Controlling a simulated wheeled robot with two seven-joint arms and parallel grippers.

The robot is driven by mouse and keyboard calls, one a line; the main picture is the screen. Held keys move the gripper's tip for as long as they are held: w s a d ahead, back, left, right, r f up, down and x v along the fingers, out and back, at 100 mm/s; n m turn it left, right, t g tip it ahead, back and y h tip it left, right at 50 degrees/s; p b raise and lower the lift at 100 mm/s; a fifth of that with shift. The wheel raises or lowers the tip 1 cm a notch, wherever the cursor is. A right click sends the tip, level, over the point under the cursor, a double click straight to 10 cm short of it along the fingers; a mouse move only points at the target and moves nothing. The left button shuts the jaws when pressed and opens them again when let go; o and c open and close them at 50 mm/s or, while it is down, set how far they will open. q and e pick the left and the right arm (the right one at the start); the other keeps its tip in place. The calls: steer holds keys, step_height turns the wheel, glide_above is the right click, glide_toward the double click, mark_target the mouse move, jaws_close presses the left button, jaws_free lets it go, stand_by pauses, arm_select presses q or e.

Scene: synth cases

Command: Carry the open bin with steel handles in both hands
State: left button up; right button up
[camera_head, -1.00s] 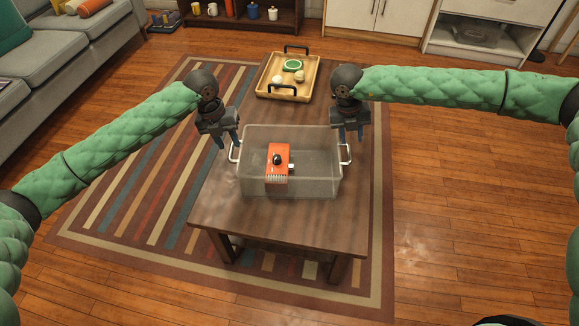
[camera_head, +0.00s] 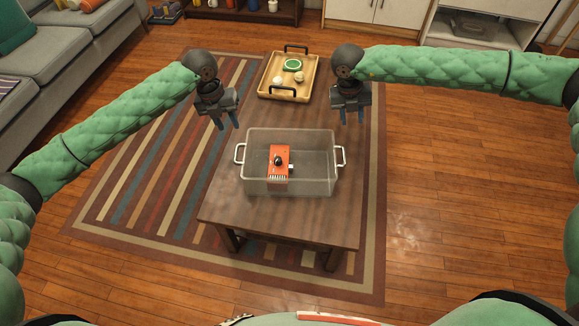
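The clear open bin (camera_head: 315,180) stands on the wooden table. Its left steel handle (camera_head: 239,153) and right steel handle (camera_head: 342,156) stick out at its two ends, and both are in full view. A red box-like thing with a black knob (camera_head: 279,165) lies inside the bin. Neither gripper touches the bin.
A wooden tray (camera_head: 265,85) with black handles, holding a green ring and pale round things, sits at the table's far end. The table (camera_head: 280,220) is bare in front of the bin. A striped rug (camera_head: 130,190) lies under it. A grey sofa (camera_head: 50,70) is at left.

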steer(key=d+p+v, duration=0.2)
steer(key=p+v, duration=1)
steer(key=v, duration=1.2)
steer(key=shift+d+r+p, duration=0.2)
steer(key=shift+r+p, duration=0.2)
steer(key=shift+r, duration=0.25)
steer(key=shift+s, duration=0.1)
